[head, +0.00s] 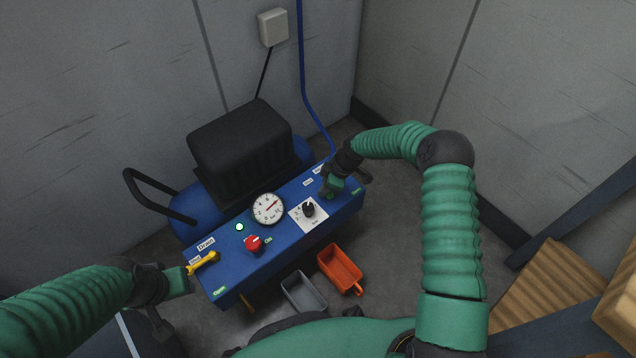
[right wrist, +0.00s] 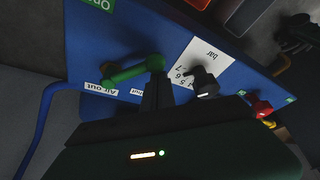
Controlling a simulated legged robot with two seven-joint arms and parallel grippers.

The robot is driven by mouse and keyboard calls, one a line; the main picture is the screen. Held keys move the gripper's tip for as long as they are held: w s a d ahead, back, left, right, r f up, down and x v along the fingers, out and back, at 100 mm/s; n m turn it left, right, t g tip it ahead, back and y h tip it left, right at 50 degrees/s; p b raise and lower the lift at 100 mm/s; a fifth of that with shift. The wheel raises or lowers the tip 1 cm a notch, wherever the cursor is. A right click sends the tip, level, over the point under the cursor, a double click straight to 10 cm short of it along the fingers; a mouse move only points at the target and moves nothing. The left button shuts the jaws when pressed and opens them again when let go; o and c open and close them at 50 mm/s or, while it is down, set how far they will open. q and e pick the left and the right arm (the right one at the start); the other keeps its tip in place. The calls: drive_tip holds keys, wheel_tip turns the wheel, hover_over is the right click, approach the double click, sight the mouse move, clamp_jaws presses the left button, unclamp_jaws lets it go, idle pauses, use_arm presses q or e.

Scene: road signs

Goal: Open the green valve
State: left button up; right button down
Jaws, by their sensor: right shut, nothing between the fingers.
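The green valve (right wrist: 130,73) is a lever on the blue panel. In the right wrist view its lever lies beside the "Shut" label, pointing toward the pressure knob; an "Open" label (right wrist: 97,4) is farther up. In the head view the valve is mostly hidden by my right gripper (head: 331,190). That gripper is shut and empty, and its dark fingertips (right wrist: 157,88) are right at the lever's free end. I cannot tell whether they touch it. My left gripper (head: 182,283) is at the panel's left end, near the yellow lever (head: 204,263); its jaws are unclear.
The blue panel (head: 236,276) carries a gauge (head: 268,208), a black knob (head: 308,209) and a red knob (head: 253,243). A black motor cover (head: 240,145) stands behind. A grey bin (head: 304,292) and an orange bin (head: 340,268) are in front. A blue hose (head: 303,70) runs down the wall.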

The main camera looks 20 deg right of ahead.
drive_tip(key=d+n, duration=0.1)
drive_tip(key=s+d+n, duration=0.1)
drive_tip(key=shift+n+g, duration=0.4)
drive_tip(key=d+n, duration=0.1)
drive_tip(key=n, duration=0.1)
drive_tip(key=d+n+g+b, duration=0.1)
drive_tip(key=shift+s+d+f+n+y, duration=0.1)
drive_tip(key=shift+s+d+n+y, duration=0.05)
drive_tip(key=shift+n+y, duration=0.2)
drive_tip(key=shift+d, duration=0.65)
